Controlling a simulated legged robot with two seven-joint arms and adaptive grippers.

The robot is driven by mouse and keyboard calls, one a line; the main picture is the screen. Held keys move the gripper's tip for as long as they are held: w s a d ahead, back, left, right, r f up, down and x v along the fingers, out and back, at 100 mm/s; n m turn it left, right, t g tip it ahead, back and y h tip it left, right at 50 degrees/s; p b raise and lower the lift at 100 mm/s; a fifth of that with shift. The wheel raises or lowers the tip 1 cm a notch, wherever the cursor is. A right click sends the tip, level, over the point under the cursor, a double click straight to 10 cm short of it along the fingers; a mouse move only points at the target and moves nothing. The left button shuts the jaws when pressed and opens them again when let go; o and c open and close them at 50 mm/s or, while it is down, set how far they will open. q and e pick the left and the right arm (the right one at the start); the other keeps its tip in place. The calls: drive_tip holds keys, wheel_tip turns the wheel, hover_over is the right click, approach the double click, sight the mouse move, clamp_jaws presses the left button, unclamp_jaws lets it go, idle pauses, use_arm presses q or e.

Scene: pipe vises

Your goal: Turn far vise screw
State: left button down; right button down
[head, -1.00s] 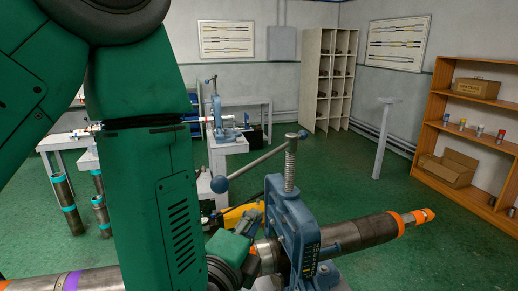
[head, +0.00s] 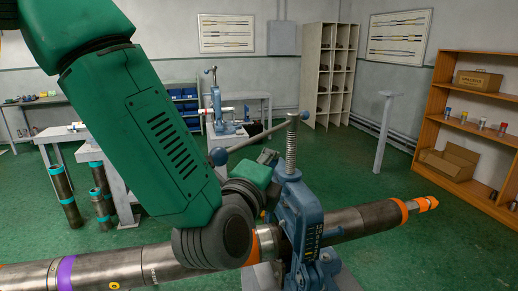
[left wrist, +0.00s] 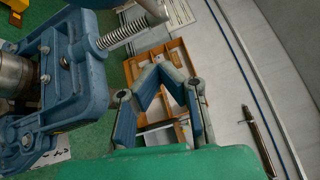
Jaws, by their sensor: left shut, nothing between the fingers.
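The near blue vise (head: 300,212) stands at centre in the head view, with an upright threaded screw (head: 291,150) and a slanting handle bar (head: 262,133) with a blue knob at each end. A steel pipe (head: 365,219) passes through it. A second, more distant blue vise (head: 216,108) stands on a table behind. My left gripper (head: 268,157) is just left of the near screw, below the bar. In the left wrist view its fingers (left wrist: 159,68) meet at the tips, empty. The near vise (left wrist: 75,75) and its screw (left wrist: 125,34) are left of the fingers, apart from them. My right gripper is out of view.
An orange shelf (head: 465,125) with boxes and cans stands at the right. A grey post (head: 383,135) and a pigeonhole cabinet (head: 329,75) stand behind. Upright pipes (head: 65,197) stand on the floor at left. Green floor (head: 345,170) is clear right of the vise.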

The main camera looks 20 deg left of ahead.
use_arm(q)
drive_tip(key=w+a, duration=0.1)
drive_tip(key=a, duration=0.1)
drive_tip(key=w+a+p, duration=0.1)
drive_tip(key=w+a, duration=0.1)
drive_tip(key=shift+w+r, duration=0.3)
drive_tip(key=shift+r, duration=0.1)
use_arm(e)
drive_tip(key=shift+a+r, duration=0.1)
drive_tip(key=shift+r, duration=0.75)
use_arm(q)
drive_tip(key=shift+d, duration=0.15)
